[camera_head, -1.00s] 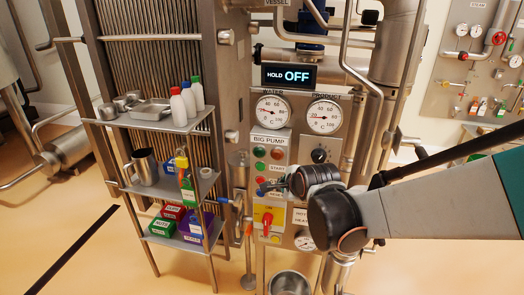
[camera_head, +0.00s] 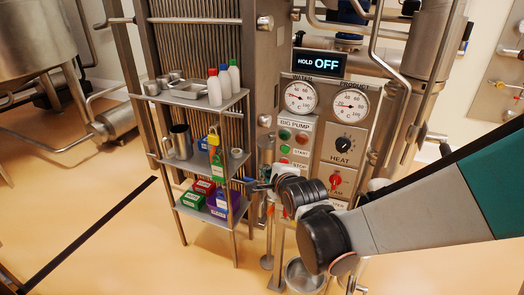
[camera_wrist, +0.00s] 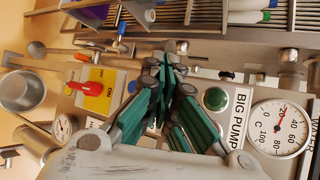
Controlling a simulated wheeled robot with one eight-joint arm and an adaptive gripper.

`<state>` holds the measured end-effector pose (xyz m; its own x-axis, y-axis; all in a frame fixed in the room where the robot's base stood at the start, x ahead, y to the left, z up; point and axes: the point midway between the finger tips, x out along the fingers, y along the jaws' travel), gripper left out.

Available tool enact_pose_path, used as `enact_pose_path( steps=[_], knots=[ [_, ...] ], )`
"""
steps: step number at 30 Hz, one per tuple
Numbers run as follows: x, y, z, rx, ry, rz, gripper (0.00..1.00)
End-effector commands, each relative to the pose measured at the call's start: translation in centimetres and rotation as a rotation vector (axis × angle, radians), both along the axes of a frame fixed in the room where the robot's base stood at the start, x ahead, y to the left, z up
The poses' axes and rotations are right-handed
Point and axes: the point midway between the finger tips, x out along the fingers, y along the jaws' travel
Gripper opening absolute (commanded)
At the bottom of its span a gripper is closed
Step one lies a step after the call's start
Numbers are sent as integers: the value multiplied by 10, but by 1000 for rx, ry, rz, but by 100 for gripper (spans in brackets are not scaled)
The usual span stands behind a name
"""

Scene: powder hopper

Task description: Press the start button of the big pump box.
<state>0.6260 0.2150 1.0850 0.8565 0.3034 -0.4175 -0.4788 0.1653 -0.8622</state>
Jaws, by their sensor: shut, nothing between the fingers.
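The big pump box (camera_head: 292,126) is on the machine front, under the left gauge, with its label legible. Below the label are a green lamp (camera_head: 285,134) and a red one beside it. Under them is a green button (camera_head: 285,149) next to the word START. My gripper (camera_head: 258,185) is low and left of the box in the head view, apart from the button. In the wrist view my gripper (camera_wrist: 172,62) has its teal fingers together and empty. A round green lamp (camera_wrist: 215,98) shows beside the BIG PUMP label (camera_wrist: 238,115); the fingers seem to hide the start button.
A shelf rack (camera_head: 240,97) with bottles, jug and boxes stands close left of my gripper. Below the box is a yellow plate with a red handle (camera_wrist: 83,86). The heat panel (camera_head: 343,142) is on the right. A metal bucket (camera_head: 304,277) stands below.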

Motion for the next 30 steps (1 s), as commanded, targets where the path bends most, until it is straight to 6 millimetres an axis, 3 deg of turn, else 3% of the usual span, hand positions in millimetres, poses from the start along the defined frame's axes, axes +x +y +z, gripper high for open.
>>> enact_pose_path(
  steps=[1, 8, 21, 30],
  knots=[
    [-9, 6, 2, 0, 0, 14, 0],
    [0, 3, 2, 0, 2, 12, 0],
    [55, -18, 1, 1, 1, 7, 0],
    [76, -26, 0, 0, 2, 8, 0]
  ],
)
